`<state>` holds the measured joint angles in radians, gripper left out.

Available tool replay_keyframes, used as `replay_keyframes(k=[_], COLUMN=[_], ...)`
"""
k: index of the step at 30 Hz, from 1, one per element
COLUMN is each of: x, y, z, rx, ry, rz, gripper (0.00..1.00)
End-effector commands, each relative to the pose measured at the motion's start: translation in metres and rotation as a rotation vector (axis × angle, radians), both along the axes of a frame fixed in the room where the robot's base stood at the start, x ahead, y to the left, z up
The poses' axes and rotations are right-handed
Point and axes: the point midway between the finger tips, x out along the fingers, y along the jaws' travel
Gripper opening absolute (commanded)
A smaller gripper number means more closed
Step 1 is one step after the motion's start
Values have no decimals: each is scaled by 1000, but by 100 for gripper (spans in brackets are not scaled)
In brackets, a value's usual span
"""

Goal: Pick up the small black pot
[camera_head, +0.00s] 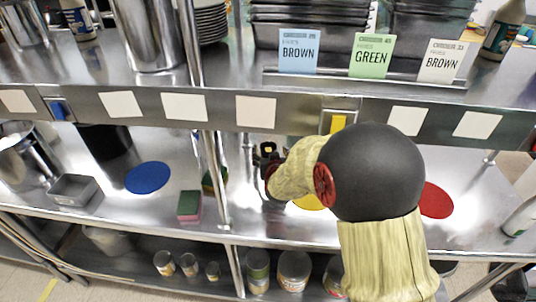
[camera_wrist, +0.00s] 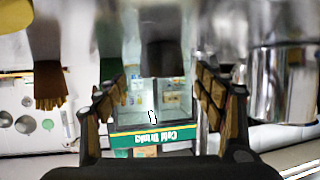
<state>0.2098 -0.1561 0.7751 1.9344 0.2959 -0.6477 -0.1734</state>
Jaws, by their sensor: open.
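A black pot-like container (camera_head: 103,140) stands on the lower steel counter at the left, behind the blue disc. Its top is hidden by the shelf edge above, so I cannot tell its full shape or size. My gripper (camera_head: 268,158) is over the same counter, well to the right of this container, near the middle upright post. In the wrist view my gripper (camera_wrist: 160,84) is open, with a finger at each side and nothing between them. The black pot is not recognisable in the wrist view.
A blue disc (camera_head: 148,177), a green and pink sponge (camera_head: 189,205) and a grey metal box (camera_head: 74,190) lie on the counter at the left. A steel post (camera_head: 213,170) stands between my gripper and the black container. The upper shelf edge (camera_head: 256,111) overhangs the counter.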

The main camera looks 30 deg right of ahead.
Motion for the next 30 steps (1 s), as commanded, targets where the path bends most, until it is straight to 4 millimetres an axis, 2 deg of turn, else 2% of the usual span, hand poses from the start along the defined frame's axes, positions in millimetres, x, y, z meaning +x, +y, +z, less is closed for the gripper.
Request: replay_keyframes(k=[4,8,17,30], x=[22,35,40,40], y=[-5,-11,-13,-13], z=[-8,-12,-11,-11], rx=[0,-1,0,0], ry=[-1,-1,-1,0], rz=[0,-1,0,0], gripper=[70,70,70,46])
